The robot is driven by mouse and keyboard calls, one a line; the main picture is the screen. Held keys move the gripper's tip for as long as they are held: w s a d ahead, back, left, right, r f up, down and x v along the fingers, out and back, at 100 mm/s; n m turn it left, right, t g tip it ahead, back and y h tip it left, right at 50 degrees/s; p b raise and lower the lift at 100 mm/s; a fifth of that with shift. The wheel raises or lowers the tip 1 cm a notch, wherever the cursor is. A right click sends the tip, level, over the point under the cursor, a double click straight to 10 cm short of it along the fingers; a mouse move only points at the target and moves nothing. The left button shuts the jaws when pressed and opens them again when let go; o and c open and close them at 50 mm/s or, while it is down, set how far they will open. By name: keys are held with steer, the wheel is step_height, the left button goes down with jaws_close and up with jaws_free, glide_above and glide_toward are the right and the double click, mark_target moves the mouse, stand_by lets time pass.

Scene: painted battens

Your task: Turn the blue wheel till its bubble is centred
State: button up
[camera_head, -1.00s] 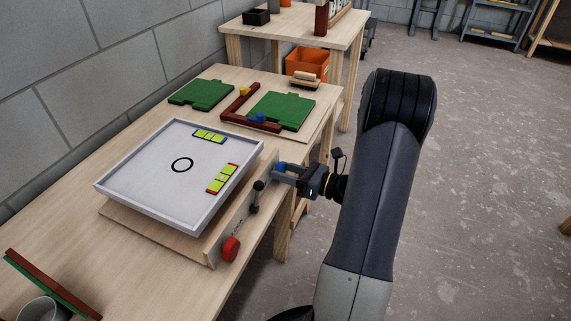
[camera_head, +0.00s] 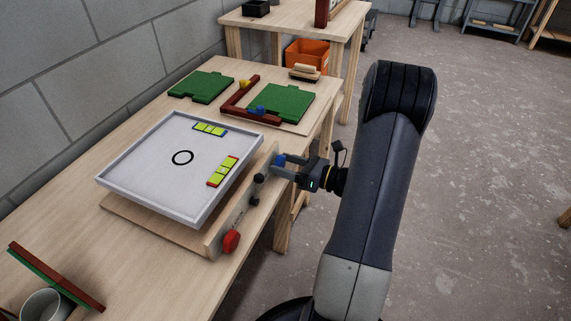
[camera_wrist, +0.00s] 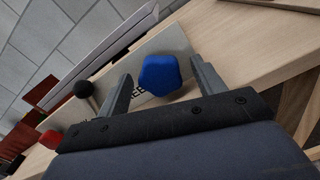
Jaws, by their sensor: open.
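The blue wheel (camera_wrist: 160,75) sits on the side board of the tilting white tray (camera_head: 130,162). In the wrist view it lies between the two fingers of my open gripper (camera_wrist: 158,88), with a gap visible on each side. In the head view the blue wheel (camera_head: 279,160) shows just at the fingertips of my gripper (camera_head: 282,167). Two yellow-green bubble vials sit on the tray, one with a blue frame (camera_head: 210,129) at the far edge and one with a red frame (camera_head: 222,171) at the right edge. The bubbles are too small to place.
A red wheel (camera_head: 231,241) and a black-knobbed lever (camera_head: 258,178) are on the same side board; the black knob (camera_wrist: 84,89) is close to a finger. Green plates (camera_head: 283,103) and a dark red angle piece lie behind. A grey cup (camera_head: 45,305) stands near left.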

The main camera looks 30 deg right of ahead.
steer(key=p+v, duration=0.1)
steer(key=v, duration=0.9)
steer(key=shift+s+d+p, duration=0.25)
steer(key=shift+p, duration=0.1)
steer(key=b+x, duration=0.2)
steer(key=x, duration=0.9)
steer(key=shift+f, duration=0.1)
steer(key=shift+s+r, duration=0.1)
steer(key=shift+r, duration=0.1)
